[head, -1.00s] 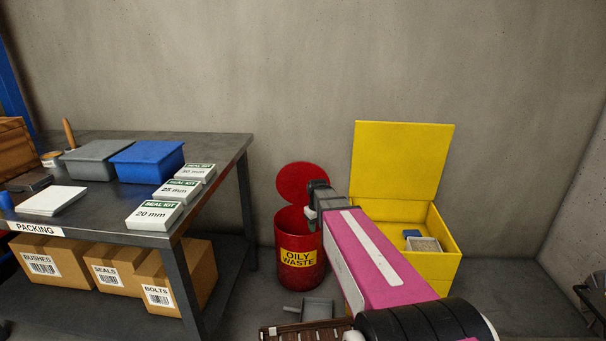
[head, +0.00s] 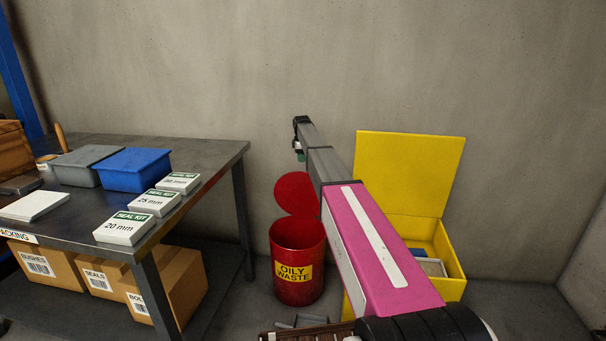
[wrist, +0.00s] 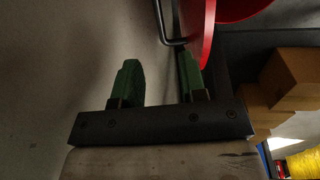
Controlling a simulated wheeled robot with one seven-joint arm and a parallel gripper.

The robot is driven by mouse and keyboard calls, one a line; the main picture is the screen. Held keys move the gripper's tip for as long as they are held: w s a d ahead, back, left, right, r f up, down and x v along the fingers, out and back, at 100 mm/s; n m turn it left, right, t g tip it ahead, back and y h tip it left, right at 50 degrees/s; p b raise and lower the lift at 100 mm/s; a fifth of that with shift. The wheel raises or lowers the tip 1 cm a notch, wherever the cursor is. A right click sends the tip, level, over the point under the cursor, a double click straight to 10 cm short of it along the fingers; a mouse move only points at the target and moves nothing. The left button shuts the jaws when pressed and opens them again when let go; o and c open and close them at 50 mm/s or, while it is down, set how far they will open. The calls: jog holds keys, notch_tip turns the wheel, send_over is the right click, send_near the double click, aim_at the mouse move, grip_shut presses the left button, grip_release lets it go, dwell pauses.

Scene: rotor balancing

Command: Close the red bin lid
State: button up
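The red oily-waste bin (head: 297,282) stands on the floor by the wall, between the bench and the yellow box. Its round red lid (head: 297,194) is open, standing up at the back of the bin mouth.
A packing bench (head: 215,150) with seal kit boxes and bins stands to the left. A yellow box (head: 410,175) with its lid up is to the right, partly behind my arm. A grey dustpan-like item (head: 300,322) lies in front of the bin. The wall is close behind.

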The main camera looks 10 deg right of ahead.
jog(key=f, duration=0.3)
jog(key=w+f, duration=0.1)
jog(key=f, duration=0.6)
jog(key=shift+w+d, duration=0.15)
jog(key=shift+d, duration=0.1)
grip_shut()
